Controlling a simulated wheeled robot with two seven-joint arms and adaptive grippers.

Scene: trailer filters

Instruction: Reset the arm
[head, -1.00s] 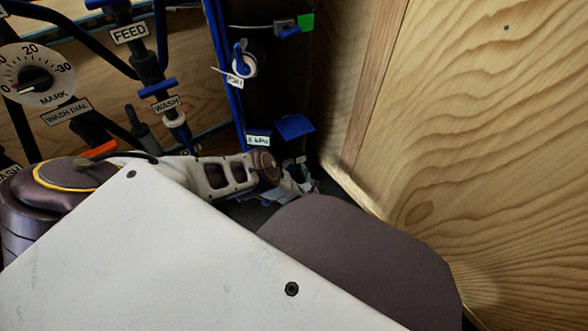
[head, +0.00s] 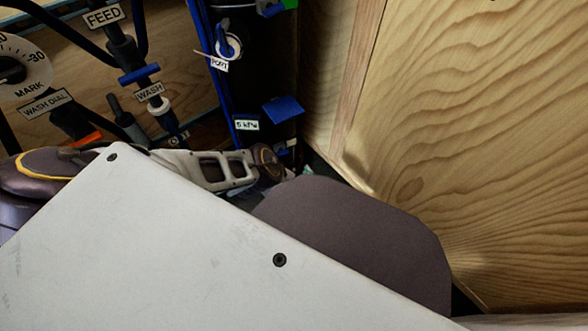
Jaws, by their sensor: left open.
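My left arm comes in from the left behind a large white panel of my own body. Its pale, slotted forearm ends at a dark round wrist joint near the picture's middle. Only a little of my left gripper (head: 291,172) shows past that joint, low in the corner by the dark column. The white and dark parts of my body hide most of it. No held object shows there. My right gripper is not in view.
A wash dial (head: 14,68), a FEED label (head: 103,16) and a WASH valve handle (head: 139,74) are at upper left. A dark column with a port (head: 229,46) and blue flap (head: 284,110) stands behind the gripper. A wooden wall (head: 460,130) closes the right side.

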